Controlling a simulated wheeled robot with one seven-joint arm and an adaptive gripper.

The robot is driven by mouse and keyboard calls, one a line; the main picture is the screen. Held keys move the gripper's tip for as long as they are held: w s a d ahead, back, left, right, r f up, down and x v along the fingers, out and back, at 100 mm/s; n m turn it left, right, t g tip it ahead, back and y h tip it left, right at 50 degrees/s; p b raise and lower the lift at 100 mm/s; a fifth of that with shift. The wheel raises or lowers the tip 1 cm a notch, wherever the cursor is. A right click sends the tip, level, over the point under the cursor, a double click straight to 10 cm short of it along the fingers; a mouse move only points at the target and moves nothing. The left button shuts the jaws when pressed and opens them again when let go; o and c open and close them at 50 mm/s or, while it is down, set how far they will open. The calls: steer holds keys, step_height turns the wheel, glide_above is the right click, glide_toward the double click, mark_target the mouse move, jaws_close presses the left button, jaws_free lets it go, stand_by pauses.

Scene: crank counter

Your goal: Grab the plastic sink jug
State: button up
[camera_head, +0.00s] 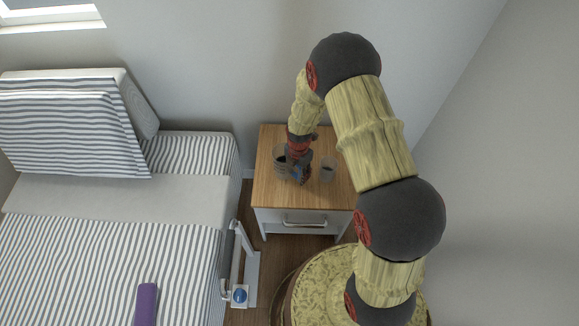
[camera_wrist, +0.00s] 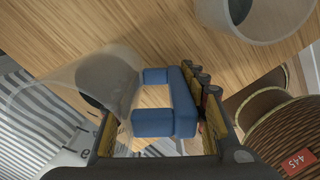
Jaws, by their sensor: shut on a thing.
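The clear plastic jug (camera_head: 281,160) stands at the left on the wooden nightstand top, partly covered by my gripper (camera_head: 298,172). In the wrist view the see-through jug (camera_wrist: 88,82) fills the left side and looks tilted by the camera angle. A blue bracket-shaped piece (camera_wrist: 182,100), which looks like its handle, lies between the fingers of my gripper (camera_wrist: 158,128). My gripper is shut on the jug at this piece. Whether the jug's base touches the wood is hidden.
A second clear cup (camera_head: 328,169) with dark contents stands close on the right; it also shows in the wrist view (camera_wrist: 265,14). The nightstand (camera_head: 268,195) has a drawer in front. A striped bed (camera_head: 90,250) is left, a wall behind.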

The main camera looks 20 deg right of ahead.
steer(key=c, duration=0.6)
jaws_close()
steer(key=shift+r, duration=0.15)
steer(key=shift+r+p, duration=0.45)
steer(key=shift+r, duration=0.7)
steer(key=s+a+r+p, duration=0.2)
steer(key=s+r, duration=0.3)
steer(key=s, duration=0.1)
steer(key=s+a+r+p, duration=0.3)
steer(key=s+r, duration=0.2)
steer(key=s, duration=0.1)
steer(key=shift+s+r, duration=0.2)
steer(key=shift+s, duration=0.2)
